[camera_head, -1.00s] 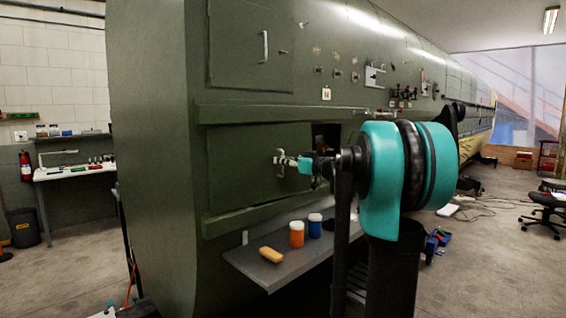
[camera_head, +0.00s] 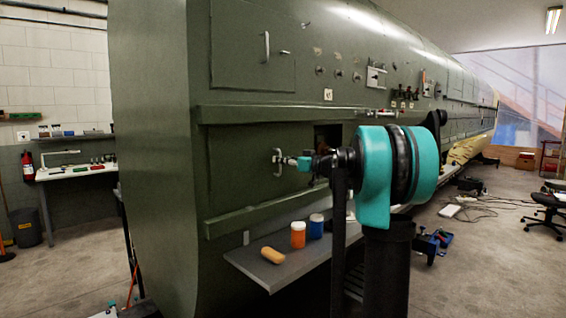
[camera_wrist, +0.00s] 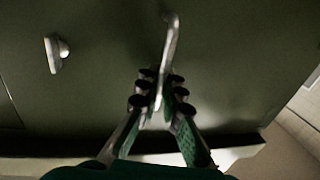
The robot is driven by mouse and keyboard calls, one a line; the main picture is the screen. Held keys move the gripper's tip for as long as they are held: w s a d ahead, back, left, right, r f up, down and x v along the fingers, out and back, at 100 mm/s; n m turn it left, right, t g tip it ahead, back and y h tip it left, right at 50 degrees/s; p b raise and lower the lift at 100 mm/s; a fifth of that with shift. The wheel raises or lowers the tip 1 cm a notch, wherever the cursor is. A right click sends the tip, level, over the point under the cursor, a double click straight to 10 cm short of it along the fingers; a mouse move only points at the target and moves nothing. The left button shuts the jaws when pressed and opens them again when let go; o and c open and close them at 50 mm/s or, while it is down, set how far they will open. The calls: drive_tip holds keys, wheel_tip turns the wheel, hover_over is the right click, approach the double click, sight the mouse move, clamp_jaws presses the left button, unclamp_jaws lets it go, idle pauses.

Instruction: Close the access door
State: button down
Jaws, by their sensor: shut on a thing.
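The green access door panel (camera_head: 240,160) sits between two rails in the fuselage side, in the head view. A dark opening (camera_head: 325,135) shows at its right. A pale upright bar handle (camera_head: 278,163) stands out from the panel. My gripper (camera_head: 291,162) is at this handle, reaching in from the right. In the wrist view my gripper (camera_wrist: 159,92) is shut on the lower part of the silver handle (camera_wrist: 171,45), with dark finger pads on both sides of it. A small metal latch (camera_wrist: 56,52) is on the green surface to the left.
Above is a hatch (camera_head: 240,85) with its own handle, flush with the skin. Below, a grey shelf (camera_head: 265,272) holds an orange jar (camera_head: 298,235), a blue jar (camera_head: 315,226) and a tan block (camera_head: 272,255).

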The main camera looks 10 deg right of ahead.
drive_tip(key=shift+w+r, duration=0.1)
drive_tip(key=shift+w, duration=0.05)
drive_tip(key=c, duration=1.9)
unclamp_jaws()
drive_tip(key=shift+c, duration=0.2)
drive_tip(key=shift+a, duration=0.1)
drive_tip(key=v, duration=1.2)
